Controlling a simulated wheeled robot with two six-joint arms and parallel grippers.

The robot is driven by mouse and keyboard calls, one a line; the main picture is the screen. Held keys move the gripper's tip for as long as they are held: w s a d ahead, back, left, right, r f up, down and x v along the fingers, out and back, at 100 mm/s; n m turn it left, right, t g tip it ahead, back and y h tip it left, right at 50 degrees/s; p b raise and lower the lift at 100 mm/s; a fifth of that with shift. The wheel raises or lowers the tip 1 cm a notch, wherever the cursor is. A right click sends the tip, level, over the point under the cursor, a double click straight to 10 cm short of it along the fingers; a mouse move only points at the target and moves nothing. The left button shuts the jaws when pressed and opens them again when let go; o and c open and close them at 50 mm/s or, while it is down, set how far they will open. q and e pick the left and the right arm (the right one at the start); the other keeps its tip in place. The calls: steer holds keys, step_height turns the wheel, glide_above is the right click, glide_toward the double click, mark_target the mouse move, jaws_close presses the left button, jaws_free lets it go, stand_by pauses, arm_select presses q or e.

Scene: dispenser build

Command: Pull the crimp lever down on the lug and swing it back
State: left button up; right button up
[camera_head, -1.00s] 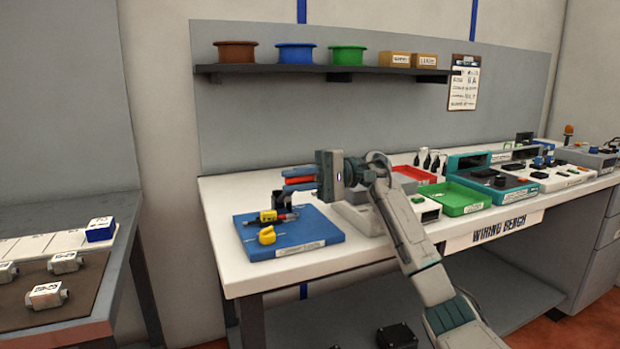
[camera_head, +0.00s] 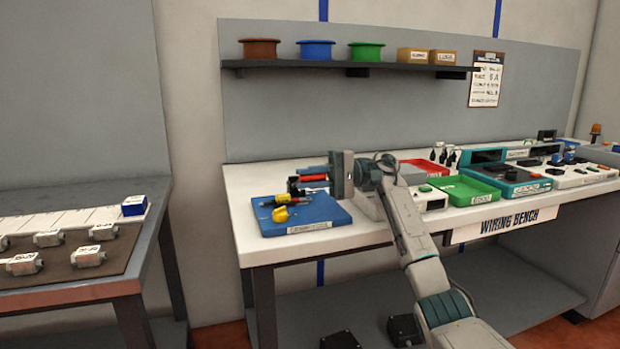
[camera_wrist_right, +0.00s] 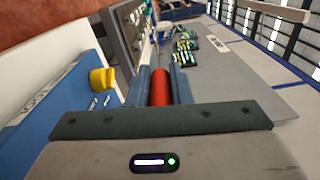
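The crimp lever is a red bar (camera_head: 314,178) above the back of the blue crimp board (camera_head: 330,217). My right gripper (camera_head: 308,183) reaches it from the right. In the right wrist view the red lever (camera_wrist_right: 160,86) fills the space between my two blue-grey fingers, which are shut on it. A dark part below the fingers is mostly hidden. A yellow and black tool (camera_head: 275,201) and a yellow piece (camera_head: 281,215) lie on the board. The yellow piece also shows in the wrist view (camera_wrist_right: 102,79). I cannot make out the lug. My left gripper is out of view.
A green tray (camera_head: 464,190), a red tray (camera_head: 425,167) and several devices stand right of my arm on the white bench (camera_head: 240,190). A shelf (camera_head: 300,66) with bins hangs behind. The bench's left end is clear. A separate table (camera_head: 150,260) holds several grey blocks.

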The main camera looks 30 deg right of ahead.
steer(key=o, duration=0.4)
steer(key=shift+w+d+f, duration=0.1)
steer(key=shift+w+f, duration=0.05)
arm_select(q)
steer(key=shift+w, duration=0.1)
arm_select(e)
steer(key=shift+r, duration=0.2)
steer(key=shift+r, duration=0.35)
step_height(320, 180, up, 3)
steer(key=shift+f, duration=0.1)
arm_select(q)
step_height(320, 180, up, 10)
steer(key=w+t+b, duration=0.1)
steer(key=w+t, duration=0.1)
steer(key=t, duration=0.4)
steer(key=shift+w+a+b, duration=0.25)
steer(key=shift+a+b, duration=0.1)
steer(key=shift+b, duration=0.05)
arm_select(e)
steer(key=s+a+r, duration=0.1)
steer(key=s+a, duration=0.7)
steer(key=s, duration=0.6)
steer(key=shift+r, duration=0.1)
